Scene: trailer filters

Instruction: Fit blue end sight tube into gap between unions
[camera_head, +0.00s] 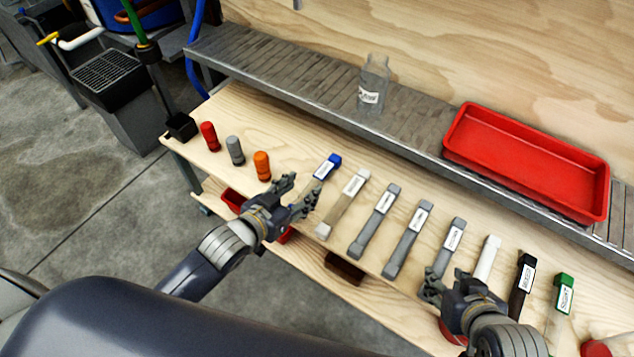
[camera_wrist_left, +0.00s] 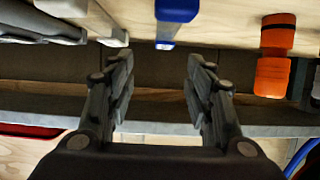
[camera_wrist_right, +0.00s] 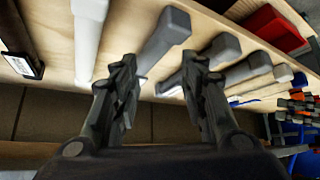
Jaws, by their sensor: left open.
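The sight tube with a blue end (camera_head: 328,166) lies on the wooden bench, leftmost in a row of labelled tubes. Its blue end (camera_wrist_left: 177,10) shows at the top of the left wrist view, beyond the fingers. My left gripper (camera_head: 298,193) is open and empty near the tube's near end; its fingers hide part of that end in the head view. My right gripper (camera_head: 450,286) is open at the bench's near side, near grey and white tubes. A grey tube (camera_wrist_right: 166,38) shows beyond its fingers. I cannot make out the unions or the gap.
Red (camera_head: 209,136), grey (camera_head: 235,150) and orange (camera_head: 262,165) pieces stand left of the tubes. Black (camera_head: 522,284) and green-ended (camera_head: 563,294) tubes lie at right. A glass bottle (camera_head: 374,84) and red tray (camera_head: 525,160) sit on the grey shelf behind.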

